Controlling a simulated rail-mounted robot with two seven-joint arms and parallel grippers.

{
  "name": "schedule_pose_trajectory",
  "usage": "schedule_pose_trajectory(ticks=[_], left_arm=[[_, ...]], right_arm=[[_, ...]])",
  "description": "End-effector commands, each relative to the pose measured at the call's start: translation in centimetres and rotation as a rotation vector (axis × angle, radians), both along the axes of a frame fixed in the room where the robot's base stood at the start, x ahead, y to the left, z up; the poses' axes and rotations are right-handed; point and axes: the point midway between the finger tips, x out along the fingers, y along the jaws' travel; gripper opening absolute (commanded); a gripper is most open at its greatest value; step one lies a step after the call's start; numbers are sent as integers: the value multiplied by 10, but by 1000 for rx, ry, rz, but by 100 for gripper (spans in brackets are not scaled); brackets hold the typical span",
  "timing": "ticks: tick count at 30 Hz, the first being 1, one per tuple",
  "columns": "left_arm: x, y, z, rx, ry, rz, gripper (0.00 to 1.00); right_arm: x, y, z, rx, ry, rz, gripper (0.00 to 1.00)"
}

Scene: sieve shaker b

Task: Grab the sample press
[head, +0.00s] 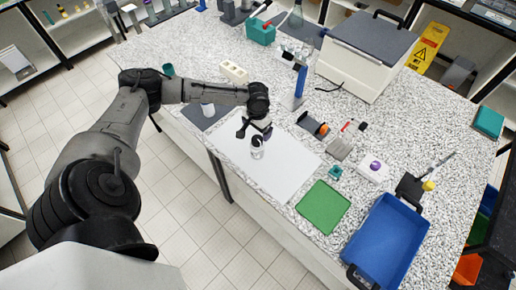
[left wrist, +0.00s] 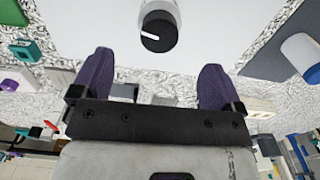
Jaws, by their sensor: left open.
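A small white cylinder with a black top (head: 257,147) stands on the white mat (head: 270,176). It also shows in the left wrist view (left wrist: 159,28), where its black end carries a white mark. No label shows, so I cannot tell for sure that it is the sample press. My left gripper (head: 254,131) is just above and behind it. In the left wrist view, its two purple fingers (left wrist: 155,75) are wide apart with nothing between them. The cylinder lies beyond the fingertips, apart from them. My right gripper is not in view.
A green mat (head: 323,207) and a blue tray (head: 388,243) lie to the right. A black and orange item (head: 313,125), a blue upright item (head: 300,82) and a large white box (head: 363,65) stand farther back.

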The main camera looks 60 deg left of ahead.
Motion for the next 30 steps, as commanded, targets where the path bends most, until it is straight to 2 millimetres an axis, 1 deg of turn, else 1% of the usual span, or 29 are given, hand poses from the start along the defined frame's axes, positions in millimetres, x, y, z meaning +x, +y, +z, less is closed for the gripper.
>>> schedule_pose_trajectory(ticks=[1, 3, 6, 9, 16, 22, 24, 30], left_arm=[[0, 0, -9, -1, 2, 1, 93], [-1, 0, -20, 0, 2, -1, 93], [0, -1, -33, 0, 1, -2, 93], [0, 0, -41, 1, 1, -2, 93], [0, -1, -51, 1, 0, -3, 93], [2, 0, -77, 2, 1, -3, 93], [2, -1, -86, 1, 1, -3, 93], [1, 0, -98, 1, 0, -4, 93]], right_arm=[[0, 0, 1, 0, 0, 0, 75], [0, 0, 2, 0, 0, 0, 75], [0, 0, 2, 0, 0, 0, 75], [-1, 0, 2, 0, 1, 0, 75], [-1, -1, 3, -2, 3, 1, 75], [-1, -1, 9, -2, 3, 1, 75], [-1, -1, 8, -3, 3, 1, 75], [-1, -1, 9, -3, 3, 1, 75]])
